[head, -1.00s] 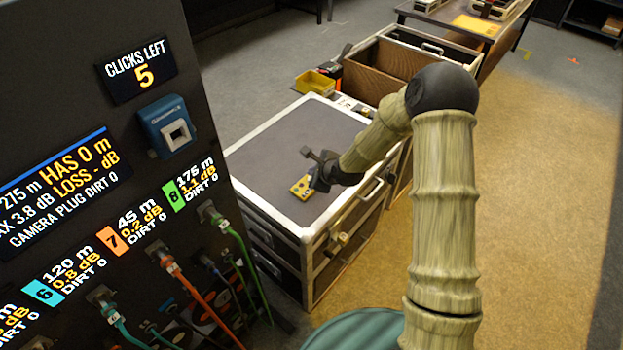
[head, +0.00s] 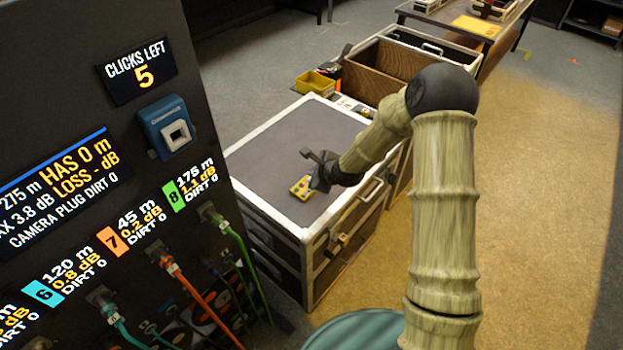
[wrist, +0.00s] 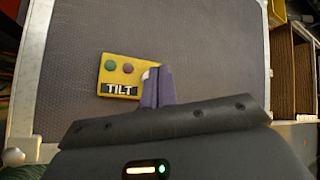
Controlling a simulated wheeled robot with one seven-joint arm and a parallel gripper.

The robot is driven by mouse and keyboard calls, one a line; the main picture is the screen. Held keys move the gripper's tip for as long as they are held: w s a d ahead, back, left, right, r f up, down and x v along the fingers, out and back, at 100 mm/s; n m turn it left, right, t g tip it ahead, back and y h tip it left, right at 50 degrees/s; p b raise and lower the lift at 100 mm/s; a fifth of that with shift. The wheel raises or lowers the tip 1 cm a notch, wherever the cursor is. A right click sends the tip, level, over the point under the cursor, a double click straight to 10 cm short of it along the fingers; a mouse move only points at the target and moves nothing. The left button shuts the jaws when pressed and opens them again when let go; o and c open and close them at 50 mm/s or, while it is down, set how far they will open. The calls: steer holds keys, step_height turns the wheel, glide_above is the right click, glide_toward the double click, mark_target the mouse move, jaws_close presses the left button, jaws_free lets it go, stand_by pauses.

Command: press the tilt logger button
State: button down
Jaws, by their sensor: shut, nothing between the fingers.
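The tilt logger (head: 302,187) is a small yellow box lying on the dark top of a flight case (head: 290,140). In the wrist view the tilt logger (wrist: 119,76) shows a green button (wrist: 109,65), a red button (wrist: 128,68) and a label reading TILT. My gripper (head: 318,168) is at the logger's right side in the head view. In the wrist view my gripper's shut fingers (wrist: 157,87) overlap the logger's right edge and partly cover a pale round spot there. I cannot tell whether they touch it.
A tall dark panel (head: 60,130) with displays reading CLICKS LEFT 5 and several coloured cables stands at the left. A yellow bin (head: 315,83) and an open wooden-sided case (head: 400,62) lie behind the flight case. The case top around the logger is clear.

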steer(key=shift+f, duration=0.15)
stand_by(0.5)
steer(key=shift+f, duration=0.25)
steer(key=shift+f+b, duration=0.45)
steer(key=shift+b, duration=0.05)
stand_by(0.9)
steer(key=shift+r+p, duration=0.75)
steer(key=shift+r, duration=0.15)
steer(key=shift+r+p, duration=1.9)
steer(key=shift+r, duration=0.6)
